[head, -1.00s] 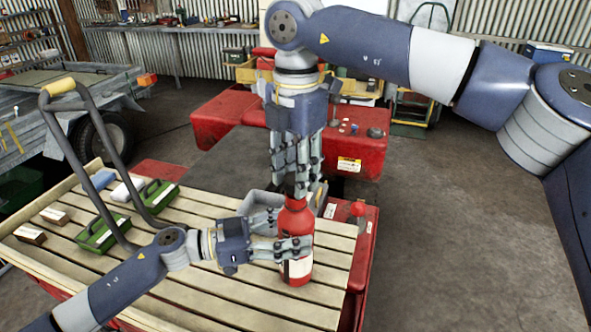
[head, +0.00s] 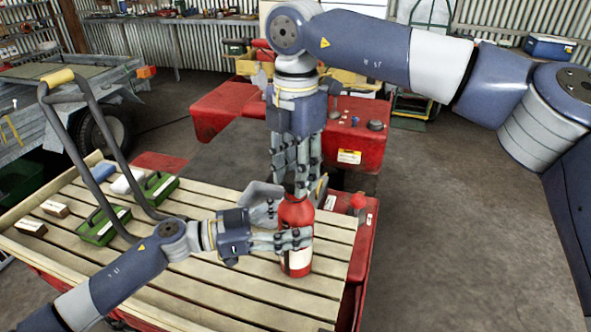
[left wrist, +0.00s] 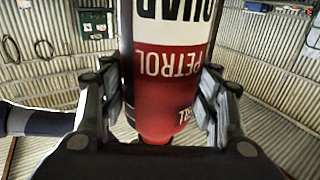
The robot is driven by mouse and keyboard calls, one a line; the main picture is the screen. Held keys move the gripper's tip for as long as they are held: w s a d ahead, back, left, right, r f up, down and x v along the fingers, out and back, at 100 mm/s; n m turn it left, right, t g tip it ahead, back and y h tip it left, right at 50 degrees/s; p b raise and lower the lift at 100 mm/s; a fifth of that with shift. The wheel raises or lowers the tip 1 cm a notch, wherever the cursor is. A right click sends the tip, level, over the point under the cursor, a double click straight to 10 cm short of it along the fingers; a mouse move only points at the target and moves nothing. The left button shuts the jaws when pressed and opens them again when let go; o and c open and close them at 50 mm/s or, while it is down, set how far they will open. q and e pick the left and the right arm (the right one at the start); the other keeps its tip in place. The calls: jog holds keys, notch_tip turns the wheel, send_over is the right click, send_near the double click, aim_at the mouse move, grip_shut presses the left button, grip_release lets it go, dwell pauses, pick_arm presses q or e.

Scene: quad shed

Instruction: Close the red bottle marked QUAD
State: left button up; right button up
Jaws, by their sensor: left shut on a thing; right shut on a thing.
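The red bottle (head: 295,213) stands upright on the slatted wooden rack (head: 190,262). In the left wrist view the bottle (left wrist: 160,95) fills the middle, its white and red label reading QUAD PETROL upside down. My left gripper (head: 298,238) is shut around the bottle's body from the left, with fingers on both sides. My right gripper (head: 299,186) points straight down from above and is shut at the bottle's top. Its fingers hide most of the cap and neck, so I cannot see how the cap sits.
A bent black handle (head: 60,130) with a yellow grip rises at the left of the rack. Green boxes (head: 104,226) and small brown blocks (head: 30,227) lie left. A grey holder (head: 262,192) stands behind the bottle. Red bodywork (head: 225,108) lies behind; the floor at right is clear.

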jog(key=shift+f, duration=0.55)
jog(key=m, duration=1.3)
jog(key=shift+m, duration=0.3)
jog(key=o, duration=0.7)
